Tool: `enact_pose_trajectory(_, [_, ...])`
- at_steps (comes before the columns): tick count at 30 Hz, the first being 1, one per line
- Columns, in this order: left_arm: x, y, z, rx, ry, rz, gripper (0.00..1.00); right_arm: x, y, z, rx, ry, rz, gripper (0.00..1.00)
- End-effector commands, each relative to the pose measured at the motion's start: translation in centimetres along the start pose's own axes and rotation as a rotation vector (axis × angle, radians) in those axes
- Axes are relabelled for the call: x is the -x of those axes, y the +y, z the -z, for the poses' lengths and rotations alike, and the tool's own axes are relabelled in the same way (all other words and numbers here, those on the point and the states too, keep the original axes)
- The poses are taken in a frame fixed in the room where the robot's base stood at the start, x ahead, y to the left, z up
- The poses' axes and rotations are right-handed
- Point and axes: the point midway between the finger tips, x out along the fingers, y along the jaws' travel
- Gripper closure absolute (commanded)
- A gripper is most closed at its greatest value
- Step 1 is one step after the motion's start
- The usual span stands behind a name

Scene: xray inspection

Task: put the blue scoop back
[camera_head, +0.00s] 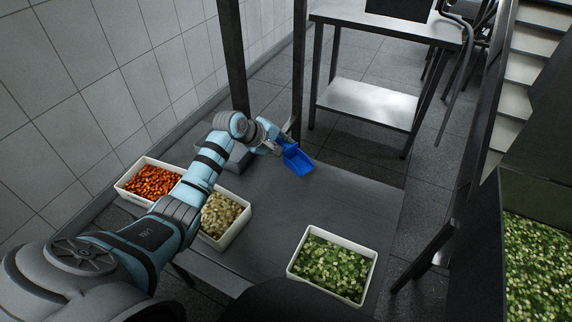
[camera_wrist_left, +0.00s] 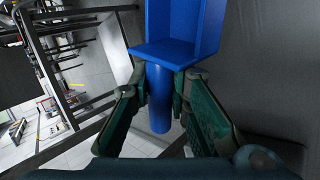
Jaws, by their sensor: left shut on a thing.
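The blue scoop (camera_head: 298,160) is at the far part of the dark table, near the dark upright posts. My left gripper (camera_head: 276,143) is at the scoop's handle end. In the left wrist view the scoop (camera_wrist_left: 180,30) points away, with its round handle between the two fingers. My left gripper (camera_wrist_left: 160,98) is shut on that handle. I cannot tell whether the scoop touches the table. My right gripper is not in view.
On the table (camera_head: 290,205) stand white bins of orange pieces (camera_head: 152,182), pale pieces (camera_head: 219,214) and green pieces (camera_head: 333,265). A grey block (camera_head: 238,157) lies behind my left arm. A large green-filled container (camera_head: 538,265) is at right. The table's middle is clear.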

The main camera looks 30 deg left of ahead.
Motion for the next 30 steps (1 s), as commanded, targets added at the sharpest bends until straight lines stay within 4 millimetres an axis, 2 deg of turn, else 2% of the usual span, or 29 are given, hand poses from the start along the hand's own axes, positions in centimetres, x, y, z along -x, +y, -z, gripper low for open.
enact_pose_trajectory(9, [-3.7, -3.7, 0.0, 0.002, -0.001, 0.000, 1.00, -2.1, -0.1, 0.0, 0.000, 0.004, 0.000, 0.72])
enact_pose_trajectory(19, [-3.8, -3.8, 0.0, 0.000, 0.000, -0.003, 1.00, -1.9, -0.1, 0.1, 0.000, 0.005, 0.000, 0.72])
enact_pose_trajectory(20, [-3.9, -3.8, 0.0, 0.000, 0.000, -0.002, 0.82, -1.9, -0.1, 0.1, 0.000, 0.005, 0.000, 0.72])
enact_pose_trajectory(23, [-3.8, -3.8, 0.0, 0.000, 0.000, -0.002, 0.66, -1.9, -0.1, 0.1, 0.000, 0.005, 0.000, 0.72])
enact_pose_trajectory(24, [-3.8, -3.8, 0.0, 0.000, 0.000, -0.002, 0.64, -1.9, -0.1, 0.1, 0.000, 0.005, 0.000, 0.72])
enact_pose_trajectory(30, [-3.8, -3.8, 0.0, 0.000, 0.000, -0.002, 0.64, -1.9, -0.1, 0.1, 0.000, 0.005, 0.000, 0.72])
